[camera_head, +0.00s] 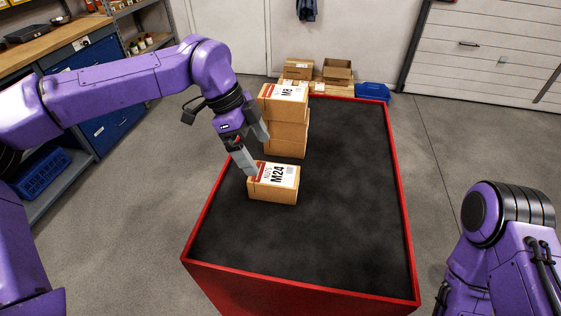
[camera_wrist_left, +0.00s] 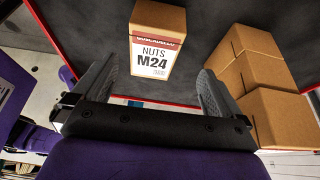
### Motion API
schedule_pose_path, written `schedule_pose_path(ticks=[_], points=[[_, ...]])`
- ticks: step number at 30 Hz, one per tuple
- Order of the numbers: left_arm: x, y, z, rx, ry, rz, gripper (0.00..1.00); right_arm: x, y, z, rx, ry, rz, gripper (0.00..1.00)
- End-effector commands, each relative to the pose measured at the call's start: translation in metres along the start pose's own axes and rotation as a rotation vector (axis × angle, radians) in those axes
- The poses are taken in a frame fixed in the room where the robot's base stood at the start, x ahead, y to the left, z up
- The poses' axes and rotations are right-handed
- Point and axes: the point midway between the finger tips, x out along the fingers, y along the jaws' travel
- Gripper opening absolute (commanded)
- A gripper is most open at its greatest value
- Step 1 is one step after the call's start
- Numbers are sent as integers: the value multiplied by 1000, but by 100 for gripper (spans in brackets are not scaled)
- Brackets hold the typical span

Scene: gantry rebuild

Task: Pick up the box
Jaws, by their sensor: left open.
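A cardboard box labelled "NUTS M24" (camera_head: 273,184) sits on the black table top (camera_head: 340,200), toward its left side. It also shows in the left wrist view (camera_wrist_left: 158,42), ahead of the jaws with its label facing them. My left gripper (camera_head: 256,152) is open and empty, at the far left side of the box. In the head view one finger overlaps the box's back left corner, and I cannot tell whether it touches. In the left wrist view the gripper's two fingers (camera_wrist_left: 152,92) stand wide apart, with the box between and beyond them. My right gripper is out of view.
A stack of cardboard boxes, the top one marked M8 (camera_head: 284,93), stands close behind the M24 box. It also shows right of the fingers in the left wrist view (camera_wrist_left: 262,75). A red rim (camera_head: 402,205) edges the table. The table's right half is clear.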

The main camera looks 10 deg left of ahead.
Motion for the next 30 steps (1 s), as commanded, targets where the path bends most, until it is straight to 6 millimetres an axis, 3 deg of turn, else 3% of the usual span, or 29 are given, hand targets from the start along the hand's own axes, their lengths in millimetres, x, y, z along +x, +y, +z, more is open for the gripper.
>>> schedule_pose_path(ticks=[19, 30], points=[[98, 1, -4, -2, -1, 4, 100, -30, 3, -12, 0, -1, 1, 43], [106, 0, -4, -1, 0, 1, 100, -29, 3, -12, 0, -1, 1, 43]])
